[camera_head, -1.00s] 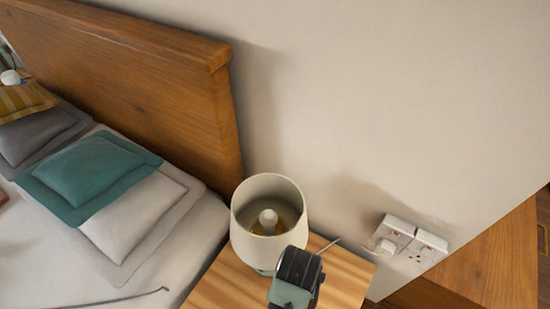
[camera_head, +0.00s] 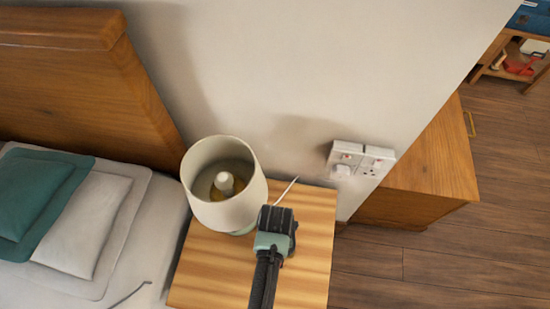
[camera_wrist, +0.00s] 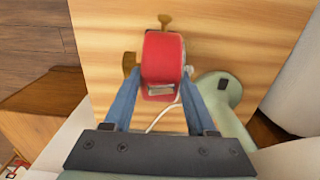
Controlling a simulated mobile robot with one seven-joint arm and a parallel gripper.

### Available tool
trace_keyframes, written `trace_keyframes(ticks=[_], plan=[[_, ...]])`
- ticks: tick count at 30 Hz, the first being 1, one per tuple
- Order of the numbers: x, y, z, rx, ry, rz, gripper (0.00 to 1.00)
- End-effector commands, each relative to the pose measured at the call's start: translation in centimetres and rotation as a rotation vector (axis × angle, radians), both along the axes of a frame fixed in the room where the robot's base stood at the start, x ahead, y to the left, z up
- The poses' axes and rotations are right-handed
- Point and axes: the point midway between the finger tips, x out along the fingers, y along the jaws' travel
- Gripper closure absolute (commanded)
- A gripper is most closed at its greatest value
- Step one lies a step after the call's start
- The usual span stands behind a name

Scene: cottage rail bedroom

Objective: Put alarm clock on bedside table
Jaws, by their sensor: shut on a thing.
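The alarm clock (camera_wrist: 162,58) is red with brass-coloured parts. In the wrist view it sits between the two blue fingers of my gripper (camera_wrist: 157,92), which is shut on it. The bedside table (camera_head: 205,278) has a striped light-wood top. It also fills the middle of the wrist view (camera_wrist: 225,30), behind the clock. In the head view my gripper (camera_head: 276,222) is over the table, just right of the lamp, and hides the clock. I cannot tell whether the clock touches the tabletop.
A lamp with a cream shade (camera_head: 228,190) stands at the table's back left, close to my gripper. A wall socket (camera_head: 360,160) is behind. The bed (camera_head: 85,240) is on the left, a wooden cabinet (camera_head: 425,160) on the right. The front of the tabletop is clear.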

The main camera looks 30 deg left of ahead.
Motion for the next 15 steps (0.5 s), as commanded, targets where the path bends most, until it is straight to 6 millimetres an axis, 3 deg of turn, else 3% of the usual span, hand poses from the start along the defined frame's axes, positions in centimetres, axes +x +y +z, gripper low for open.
trace_keyframes(ticks=[4,15], plan=[[0.2,0.0,-1.5,0.001,-0.003,0.0,1.0],[0.2,0.0,-1.9,0.001,-0.004,0.0,1.0]])
